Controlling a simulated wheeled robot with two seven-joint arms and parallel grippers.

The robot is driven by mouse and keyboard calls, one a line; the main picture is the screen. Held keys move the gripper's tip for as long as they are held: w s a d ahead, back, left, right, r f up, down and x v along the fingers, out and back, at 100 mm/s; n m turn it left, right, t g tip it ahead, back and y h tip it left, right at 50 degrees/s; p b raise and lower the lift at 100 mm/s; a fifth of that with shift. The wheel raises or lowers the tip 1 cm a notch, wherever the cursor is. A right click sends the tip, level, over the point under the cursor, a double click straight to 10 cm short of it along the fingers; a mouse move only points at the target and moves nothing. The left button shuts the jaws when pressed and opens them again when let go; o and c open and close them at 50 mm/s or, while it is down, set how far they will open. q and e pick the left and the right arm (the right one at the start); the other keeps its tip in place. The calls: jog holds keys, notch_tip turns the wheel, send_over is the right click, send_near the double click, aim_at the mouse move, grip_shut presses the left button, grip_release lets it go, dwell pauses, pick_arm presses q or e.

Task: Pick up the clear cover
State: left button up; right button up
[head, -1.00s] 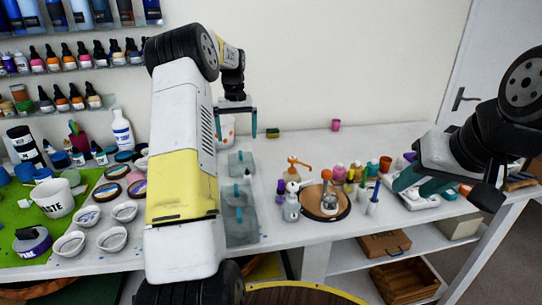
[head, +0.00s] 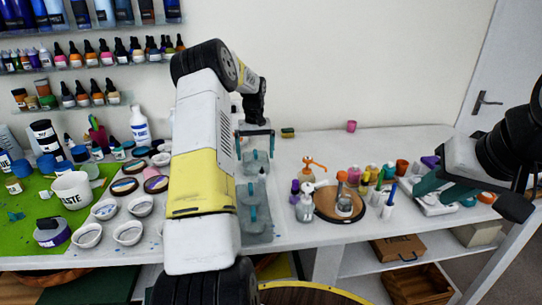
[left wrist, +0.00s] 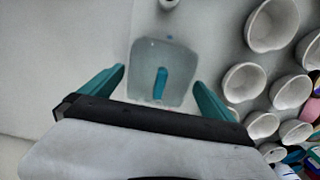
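The clear cover (head: 262,166), a see-through pane with a teal handle, lies on the white table just below my left gripper (head: 255,150). In the left wrist view the cover (left wrist: 145,60) and its upright-looking teal handle (left wrist: 160,84) show between the gripper's spread teal fingers (left wrist: 158,90). The left gripper is open and empty; I cannot tell how much height separates it from the handle.
White bowls (head: 128,233) and a paste tub (head: 72,190) on a green mat (head: 30,220) stand left of my left arm. A round wooden board (head: 325,205) with bottles stands to the right.

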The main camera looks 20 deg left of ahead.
pick_arm(q)
jog(key=c, duration=1.1)
jog(key=shift+r, duration=0.15)
